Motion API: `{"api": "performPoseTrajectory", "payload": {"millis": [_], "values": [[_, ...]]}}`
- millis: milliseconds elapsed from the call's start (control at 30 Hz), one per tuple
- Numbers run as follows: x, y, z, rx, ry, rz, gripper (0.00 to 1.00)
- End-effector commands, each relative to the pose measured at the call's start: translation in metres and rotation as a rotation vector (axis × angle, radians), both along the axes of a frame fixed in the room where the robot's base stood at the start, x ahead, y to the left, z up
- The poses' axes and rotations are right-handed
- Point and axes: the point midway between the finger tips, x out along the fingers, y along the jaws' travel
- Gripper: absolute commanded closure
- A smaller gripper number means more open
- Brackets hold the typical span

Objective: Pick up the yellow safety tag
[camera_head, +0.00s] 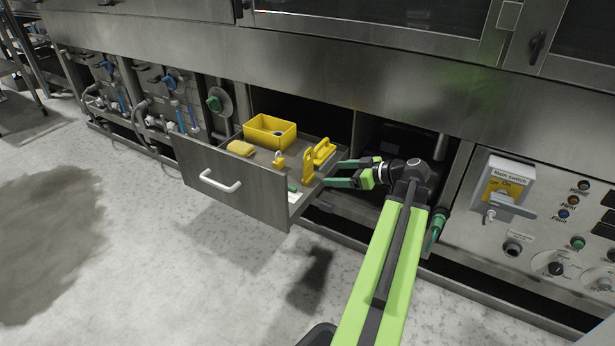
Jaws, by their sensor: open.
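The yellow piece that looks like the safety tag (308,167) stands upright near the right front of the open drawer (233,190). My gripper (332,173) is to the right of it, at the drawer's right side. Its two green fingers point left toward the tag and are spread apart, with nothing seen between them. A small gap shows between the fingertips and the tag. The tag's lower end is hard to make out.
The drawer also holds a yellow bin (270,132), a yellow block (240,148), a yellow padlock (279,159) and a yellow handled piece (324,151) close behind the tag. A main switch panel (502,188) is at right. The floor in front is clear.

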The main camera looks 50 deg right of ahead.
Motion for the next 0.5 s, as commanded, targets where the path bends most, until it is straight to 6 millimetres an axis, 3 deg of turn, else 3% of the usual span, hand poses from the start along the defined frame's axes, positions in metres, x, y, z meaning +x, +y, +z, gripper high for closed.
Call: {"api": "performPoseTrajectory", "payload": {"millis": [33, 200, 500], "values": [[0.013, 0.003, -0.011, -0.001, 0.000, 0.004, 0.20], [0.041, 0.010, -0.020, 0.000, 0.000, 0.002, 0.20], [0.052, 0.012, -0.023, 0.000, 0.000, 0.000, 0.20]]}}
